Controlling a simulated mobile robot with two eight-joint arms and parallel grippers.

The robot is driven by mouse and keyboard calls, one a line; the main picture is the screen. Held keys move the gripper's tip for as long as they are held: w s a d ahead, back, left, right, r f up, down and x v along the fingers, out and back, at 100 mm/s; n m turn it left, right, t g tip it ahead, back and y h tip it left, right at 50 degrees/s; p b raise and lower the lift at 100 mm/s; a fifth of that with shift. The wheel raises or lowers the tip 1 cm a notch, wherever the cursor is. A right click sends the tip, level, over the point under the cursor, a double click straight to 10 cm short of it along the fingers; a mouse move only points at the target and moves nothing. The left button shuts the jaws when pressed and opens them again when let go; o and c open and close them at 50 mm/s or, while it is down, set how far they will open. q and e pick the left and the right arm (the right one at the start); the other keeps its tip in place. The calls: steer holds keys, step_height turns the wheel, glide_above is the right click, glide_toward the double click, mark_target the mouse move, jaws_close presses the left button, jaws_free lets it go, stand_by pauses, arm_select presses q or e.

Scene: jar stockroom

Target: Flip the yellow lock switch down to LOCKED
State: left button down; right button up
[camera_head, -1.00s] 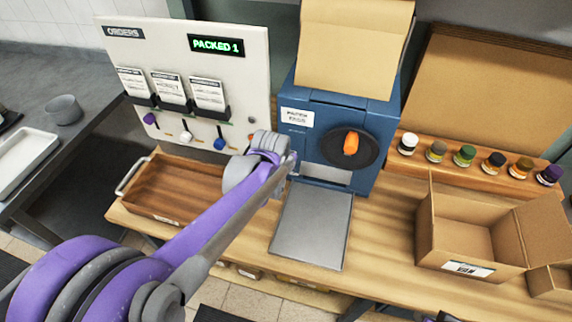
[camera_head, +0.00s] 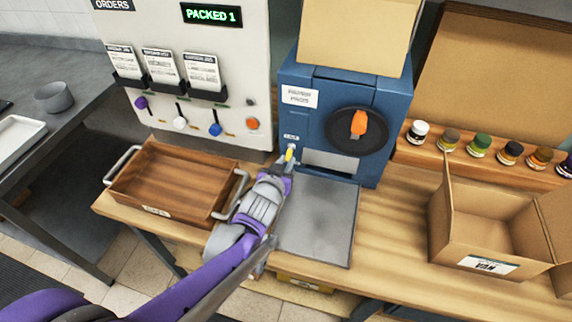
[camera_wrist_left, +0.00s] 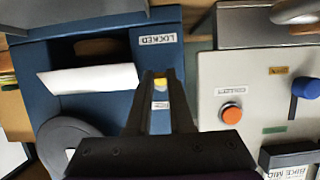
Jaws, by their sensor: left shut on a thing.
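The yellow lock switch (camera_head: 290,153) is on the lower left of the blue machine's front (camera_head: 310,125). It also shows between the fingertips in the left wrist view (camera_wrist_left: 160,83). My left gripper (camera_head: 288,166) reaches up to it from below and is shut on it. In the wrist view, which is upside down, the LOCKED label (camera_wrist_left: 157,39) sits beyond the fingertips. A small label (camera_wrist_left: 160,105) on the opposite side of the switch is too small to read. The switch's exact angle is hard to tell. My right gripper is not in view.
A dark round dial with an orange handle (camera_head: 359,124) is right of the switch. A grey plate (camera_head: 325,225) lies below. A wooden tray (camera_head: 165,185) is at left, under the orders board (camera_head: 240,85). An open cardboard box (camera_head: 475,235) and several jars are at right.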

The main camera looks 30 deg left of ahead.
arm_select(q)
steer(key=shift+f, duration=0.1)
stand_by(0.5)
steer(key=c, duration=0.8)
jaws_free()
steer(key=p+v, duration=0.2)
steer(key=v, duration=0.9)
steer(key=shift+p, duration=0.35)
steer(key=shift+f, duration=0.1)
steer(key=s+d+f+m+g+h+p, duration=0.1)
steer(key=s+d+g+p, duration=0.4)
steer(key=s, duration=0.5)
steer(key=d+m+g+h, duration=0.1)
steer(key=d+g+h, duration=0.1)
steer(key=g, duration=0.1)
steer(key=shift+s+d+m+p, duration=0.2)
steer(key=shift+d+m+p, duration=0.1)
steer(key=shift+d+p, duration=0.1)
